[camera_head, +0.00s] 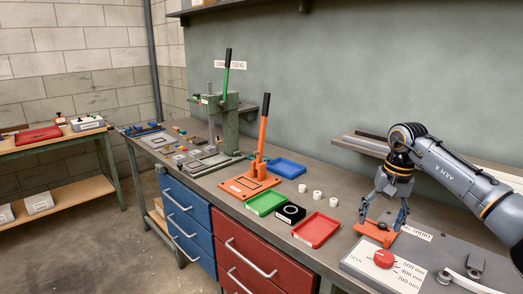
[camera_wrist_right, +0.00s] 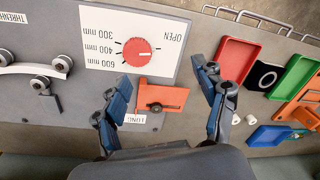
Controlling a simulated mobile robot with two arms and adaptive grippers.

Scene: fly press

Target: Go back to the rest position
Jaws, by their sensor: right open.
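My right gripper (camera_head: 384,214) comes in from the right and points down over the grey panel at the right end of the bench. Its two blue fingers are spread apart. In the right wrist view the gripper (camera_wrist_right: 163,78) is open with nothing between its fingertips. An orange plate with a dark slot and knob (camera_head: 374,233) sits below and between the fingers; it also shows in the wrist view (camera_wrist_right: 163,97). I cannot tell whether the fingers touch it. My left gripper is in neither view.
A red dial (camera_head: 383,259) on a white label lies near the gripper. Left of it are a red tray (camera_head: 316,230), a black block with a white ring (camera_head: 290,213), a green tray (camera_head: 267,203), a blue tray (camera_head: 287,167) and an orange lever press (camera_head: 259,165). A shelf (camera_head: 358,145) runs behind.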

